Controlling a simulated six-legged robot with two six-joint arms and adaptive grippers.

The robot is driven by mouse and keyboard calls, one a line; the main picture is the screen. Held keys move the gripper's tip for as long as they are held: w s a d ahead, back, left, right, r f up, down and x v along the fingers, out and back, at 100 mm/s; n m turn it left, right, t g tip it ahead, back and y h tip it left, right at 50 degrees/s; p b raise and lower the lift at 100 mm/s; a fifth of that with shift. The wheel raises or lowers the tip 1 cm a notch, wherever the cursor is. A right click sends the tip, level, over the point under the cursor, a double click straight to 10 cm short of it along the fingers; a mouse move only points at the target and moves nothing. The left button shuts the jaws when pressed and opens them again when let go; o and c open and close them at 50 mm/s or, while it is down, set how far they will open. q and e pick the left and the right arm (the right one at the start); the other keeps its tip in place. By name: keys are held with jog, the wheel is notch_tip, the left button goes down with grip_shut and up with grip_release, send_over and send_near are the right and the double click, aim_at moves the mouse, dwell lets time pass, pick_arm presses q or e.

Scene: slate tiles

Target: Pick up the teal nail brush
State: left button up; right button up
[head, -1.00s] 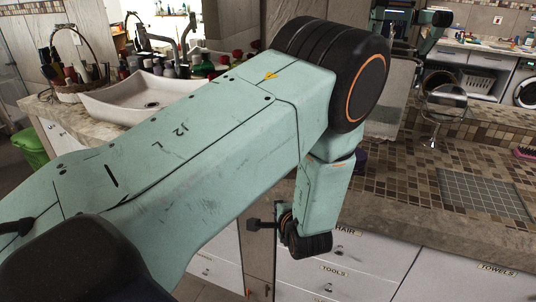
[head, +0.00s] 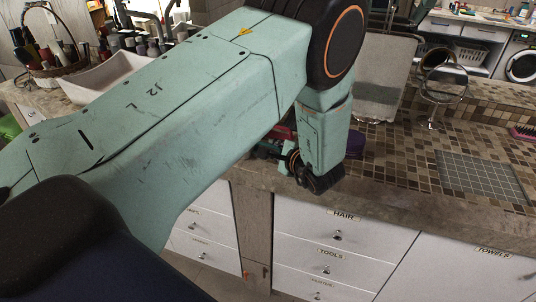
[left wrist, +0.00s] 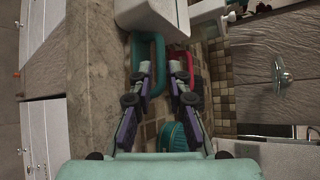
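The teal nail brush (left wrist: 159,62) appears to be the teal loop-shaped piece on the counter in the left wrist view, beside a red item (left wrist: 182,66). In the head view it is mostly hidden behind my left arm and wrist. My left gripper (left wrist: 159,78) has its two fingers apart with nothing held. Its fingertips overlap the teal piece in the left wrist view; I cannot tell whether they touch it. In the head view the left gripper (head: 272,154) is small and dark at the counter's front edge. My right gripper is not in view.
A ribbed teal round object (left wrist: 174,138) lies near the gripper's base. A white sink (head: 95,82) and a basket (head: 55,70) stand left. A round mirror (head: 440,85), a grid mat (head: 480,175) and a pink brush (head: 523,132) are right. Drawers lie below the counter.

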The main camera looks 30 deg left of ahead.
aim_at(261, 143)
pick_arm(q)
jog(key=shift+w+a+f, duration=0.15)
jog(key=shift+a, duration=0.35)
jog(key=shift+w+a+f, duration=0.15)
jog(key=shift+a, duration=0.3)
jog(key=shift+w, duration=0.15)
jog(key=shift+a+f, duration=0.1)
jog(key=shift+f, duration=0.05)
jog(key=shift+c, duration=1.1)
grip_shut()
